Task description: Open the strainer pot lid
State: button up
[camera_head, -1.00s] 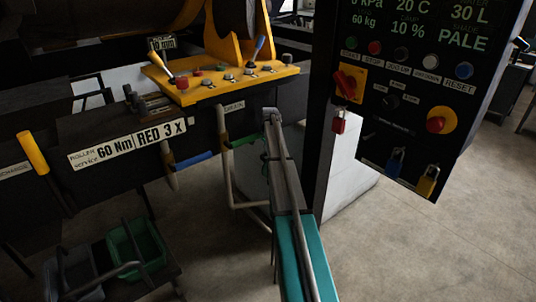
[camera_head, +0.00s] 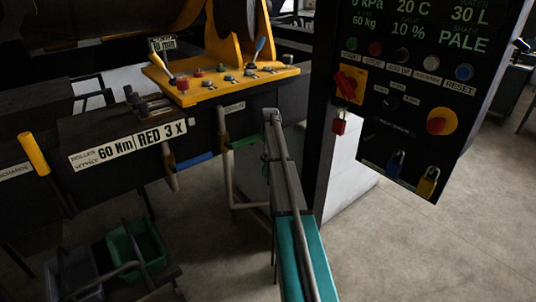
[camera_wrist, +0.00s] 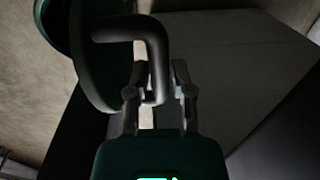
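In the wrist view a dark bent handle (camera_wrist: 152,38) comes off a round dark green disc (camera_wrist: 95,60), which looks like the strainer pot lid. The two fingers of my gripper (camera_wrist: 160,78) stand on either side of the handle's lower stretch. The fingers are close to the bar, but whether both press on it is too dark to tell. In the head view my gripper (camera_head: 271,116) is at the far end of my arm, below the yellow panel. The pot and lid are mostly hidden behind my arm there.
A green-gripped handle (camera_head: 245,141) and a blue-gripped handle (camera_head: 194,160) lie left of my gripper. The yellow control panel (camera_head: 218,88) is above. A dark control cabinet (camera_head: 425,90) with padlocks hangs at right. Green (camera_head: 137,245) and grey bins stand lower left. Open floor lies at lower right.

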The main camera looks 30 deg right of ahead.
jog(key=shift+a+r+p, duration=0.15)
jog(key=shift+r+p, duration=0.15)
jog(key=shift+r, duration=0.1)
jog(key=shift+c, duration=1.1)
jog(key=shift+r+p, duration=0.35)
grip_shut()
jog(key=shift+s+a+r+m+t+p, duration=0.2)
jog(key=shift+r+m+t+p, duration=0.1)
jog(key=shift+r+p, duration=0.25)
jog(key=shift+s+a+r+m+t+p, duration=0.15)
jog(key=shift+r+m+t+p, duration=0.2)
jog(key=shift+r, duration=0.25)
jog(key=s+m, duration=0.1)
jog(key=m, duration=0.1)
jog(key=s+r+m+t, duration=0.1)
jog(key=m, duration=0.1)
jog(key=s+m+t, duration=0.1)
jog(key=m, duration=0.1)
jog(key=shift+s+d+r+m+t, duration=0.25)
jog(key=shift+s+r+m, duration=0.05)
jog(key=shift+s+m, duration=0.1)
jog(key=shift+s+r+m+t+y+p, duration=0.1)
jog(key=shift+s+r+m+t, duration=0.55)
jog(key=shift+m, duration=1)
jog(key=shift+s+r+m+t+y+p, duration=0.15)
jog(key=shift+s+r+m+t, duration=0.3)
jog(key=shift+s+m, duration=0.85)
jog(key=shift+s+r+m+t+y+p, duration=0.1)
jog(key=shift+s+r+m+t, duration=0.4)
jog(key=shift+m, duration=1.5)
